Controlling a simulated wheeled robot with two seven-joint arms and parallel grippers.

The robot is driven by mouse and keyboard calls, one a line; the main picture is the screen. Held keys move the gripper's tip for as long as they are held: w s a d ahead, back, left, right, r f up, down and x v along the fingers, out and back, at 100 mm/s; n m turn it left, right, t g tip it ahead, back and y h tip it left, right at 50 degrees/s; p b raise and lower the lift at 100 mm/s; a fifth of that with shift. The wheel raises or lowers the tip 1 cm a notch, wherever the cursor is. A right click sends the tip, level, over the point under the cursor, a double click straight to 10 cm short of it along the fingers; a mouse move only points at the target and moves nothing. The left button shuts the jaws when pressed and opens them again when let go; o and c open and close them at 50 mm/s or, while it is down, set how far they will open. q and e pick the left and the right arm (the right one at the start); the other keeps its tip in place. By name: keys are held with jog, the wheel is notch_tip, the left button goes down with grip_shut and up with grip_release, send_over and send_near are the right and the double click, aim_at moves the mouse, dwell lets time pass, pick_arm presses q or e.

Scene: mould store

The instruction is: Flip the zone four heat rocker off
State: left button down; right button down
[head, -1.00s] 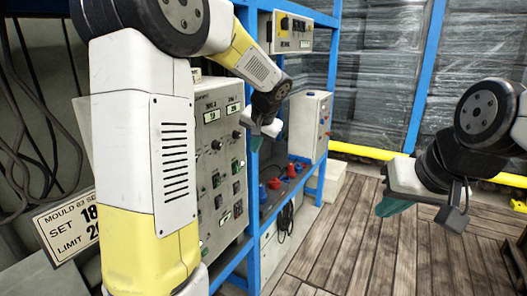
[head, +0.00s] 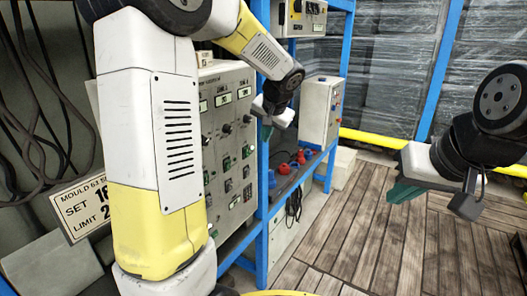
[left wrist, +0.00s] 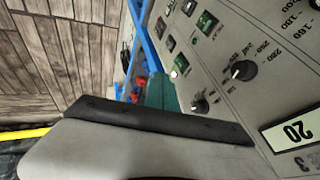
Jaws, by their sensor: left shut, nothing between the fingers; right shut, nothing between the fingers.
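The grey control panel (head: 214,128) stands behind my left arm in the head view, with displays, knobs and rows of rockers; the arm hides its left part. In the left wrist view the panel (left wrist: 228,88) fills the right side, with a display reading 20, black knobs and green rockers (left wrist: 205,23). I cannot tell which rocker is zone four's or read its position. My left gripper (head: 267,130) is shut and empty near the panel's right edge; its green fingertips (left wrist: 162,92) also show in the wrist view. My right gripper (head: 398,191) is shut and empty, far right of the panel.
A blue frame (head: 262,205) carries the panel and a shelf with red and blue fittings (head: 298,158). A smaller grey box (head: 320,110) stands further back. A sign (head: 82,208) is at lower left. The plank floor (head: 350,235) at right is clear.

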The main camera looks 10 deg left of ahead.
aim_at(247, 152)
pick_arm(q)
jog(key=shift+a+r+x, duration=0.15)
jog(key=shift+a+x, duration=0.35)
jog(key=shift+x, duration=1.6)
jog(key=shift+a+r+x, duration=0.15)
jog(key=shift+a+x, duration=0.3)
jog(key=shift+x, duration=1.65)
jog(key=shift+a+r+x, duration=0.15)
jog(key=shift+a+x, duration=0.35)
jog(key=shift+x, duration=1.6)
jog(key=shift+w+a+f, duration=0.1)
jog(key=shift+a+f, duration=0.05)
jog(key=shift+a, duration=0.1)
